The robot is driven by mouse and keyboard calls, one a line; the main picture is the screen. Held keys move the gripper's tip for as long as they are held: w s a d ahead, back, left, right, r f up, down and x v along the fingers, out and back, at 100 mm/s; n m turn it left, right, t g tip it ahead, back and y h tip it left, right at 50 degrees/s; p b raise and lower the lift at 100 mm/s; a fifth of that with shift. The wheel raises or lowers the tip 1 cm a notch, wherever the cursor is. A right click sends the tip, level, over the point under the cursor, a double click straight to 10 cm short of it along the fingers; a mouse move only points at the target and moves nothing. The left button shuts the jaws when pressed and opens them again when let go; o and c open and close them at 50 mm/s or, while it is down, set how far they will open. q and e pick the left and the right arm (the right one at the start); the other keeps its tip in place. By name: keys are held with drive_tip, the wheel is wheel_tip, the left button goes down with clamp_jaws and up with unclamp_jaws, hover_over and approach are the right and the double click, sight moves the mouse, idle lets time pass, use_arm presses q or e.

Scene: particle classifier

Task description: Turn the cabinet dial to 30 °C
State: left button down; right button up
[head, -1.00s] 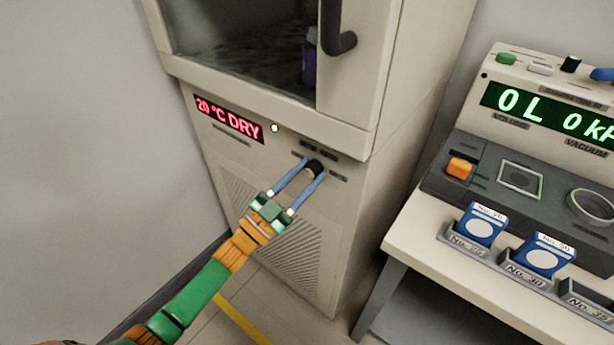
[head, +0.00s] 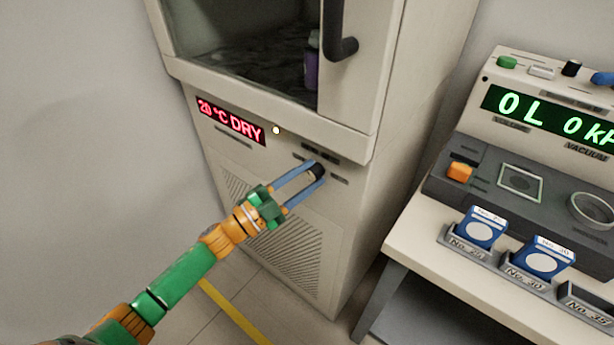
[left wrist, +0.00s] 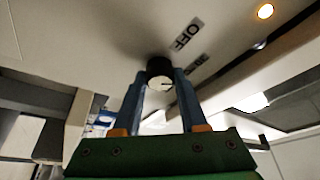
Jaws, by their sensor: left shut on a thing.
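The cabinet (head: 300,237) stands in the middle of the head view, with a red display (head: 230,121) reading "20 °C DRY". The black dial (head: 317,171) sits on its front panel, right of and below the display. My left gripper (head: 307,176) is shut on the dial, one blue finger on each side. In the left wrist view the dial (left wrist: 160,73) shows a pale face with a dark pointer mark, held between the fingertips. An "OFF" label (left wrist: 187,34) is beside it. My right gripper is in neither view.
A dark door handle (head: 338,40) hangs above the dial. A small lamp (head: 276,130) glows beside the display. At right, a bench carries an instrument with a green display (head: 550,117) and blue packets (head: 482,227) in holders. Floor shows in front of the cabinet.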

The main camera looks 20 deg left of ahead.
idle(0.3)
use_arm(q)
drive_tip(key=shift+c, duration=2.2)
unclamp_jaws()
drive_tip(key=v, duration=0.7)
drive_tip(key=shift+b, duration=0.45)
